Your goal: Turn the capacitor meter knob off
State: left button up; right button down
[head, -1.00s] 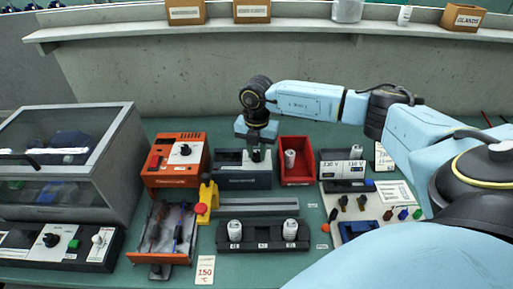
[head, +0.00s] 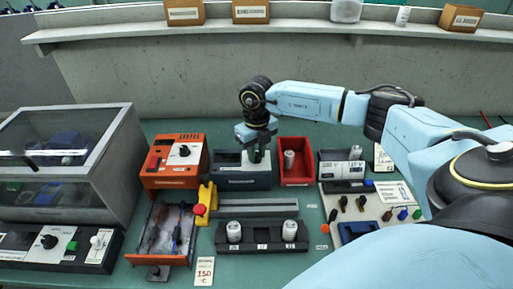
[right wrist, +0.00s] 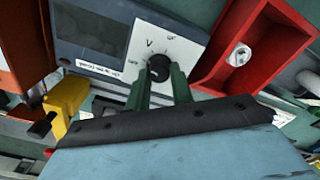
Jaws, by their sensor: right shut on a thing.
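The capacitor meter (head: 242,183) is a dark blue-grey box with a grey display, standing on the green bench between the orange unit and the red bin. In the right wrist view its white panel (right wrist: 130,30) carries a round black knob (right wrist: 159,67) with printed marks around it, one reading V. My right gripper (head: 257,158) comes down on the meter from above. In the right wrist view its two green fingers (right wrist: 160,78) are shut on the knob, one on each side. The knob's pointer direction is hard to tell. My left gripper is not in view.
The red bin (head: 296,179) with a white capacitor inside stands close on the right. The orange unit (head: 176,178) is on the left.

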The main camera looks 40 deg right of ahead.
aim_at(257, 155)
jog(key=shift+w+d+n, duration=0.1)
jog(key=shift+n, duration=1)
jog(key=shift+r, duration=0.1)
jog(key=c, duration=1.2)
grip_release()
notch_tip(257, 155, up, 13)
jog(key=shift+r, duration=0.15)
